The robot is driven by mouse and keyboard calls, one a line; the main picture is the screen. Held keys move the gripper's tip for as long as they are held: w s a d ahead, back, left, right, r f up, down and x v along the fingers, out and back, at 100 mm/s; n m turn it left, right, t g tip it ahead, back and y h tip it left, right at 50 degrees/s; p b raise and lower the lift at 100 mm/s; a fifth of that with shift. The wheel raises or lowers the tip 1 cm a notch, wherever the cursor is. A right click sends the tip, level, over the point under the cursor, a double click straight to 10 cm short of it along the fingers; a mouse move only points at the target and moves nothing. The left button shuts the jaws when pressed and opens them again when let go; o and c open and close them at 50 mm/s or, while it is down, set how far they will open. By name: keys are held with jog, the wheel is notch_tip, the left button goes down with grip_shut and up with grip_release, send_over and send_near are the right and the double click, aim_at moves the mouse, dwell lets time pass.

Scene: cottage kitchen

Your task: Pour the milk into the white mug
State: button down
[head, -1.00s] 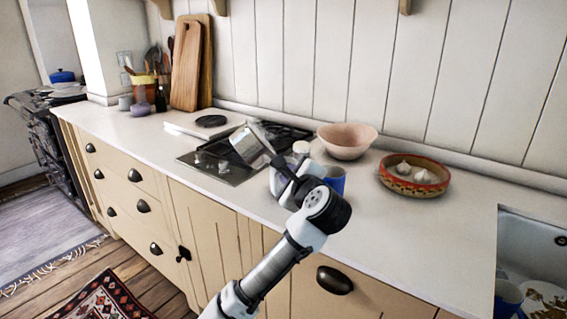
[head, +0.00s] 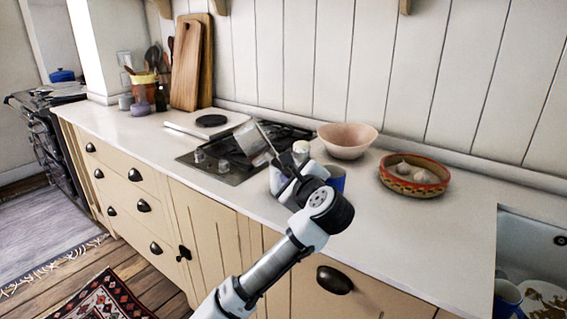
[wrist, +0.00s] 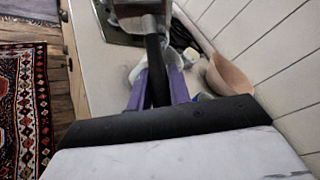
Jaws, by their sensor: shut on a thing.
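A silvery metal pan (head: 249,139) is held up over the hob's near right side, clearly tilted. Its dark handle (wrist: 155,72) runs back between the purple fingers of my gripper (wrist: 160,92), which is shut on it. The head view shows my gripper (head: 288,176) partly behind its own wrist. A whitish vessel (head: 275,181), probably the white mug, stands on the counter just left of the gripper and is partly covered by it. A pale shape (wrist: 136,72) shows below the handle in the wrist view. I cannot see any milk or a stream.
A blue mug (head: 336,179) stands close right of my gripper. A small white container (head: 301,147) and a pink bowl (head: 347,140) are behind. The black hob (head: 225,170) lies left. A patterned dish with garlic (head: 414,188) is right; the counter's front right is clear.

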dwell(0.5)
jog(key=shift+f+m+y+b, duration=0.35)
jog(key=shift+f+m, duration=0.4)
jog(key=shift+m, duration=0.25)
dwell(0.3)
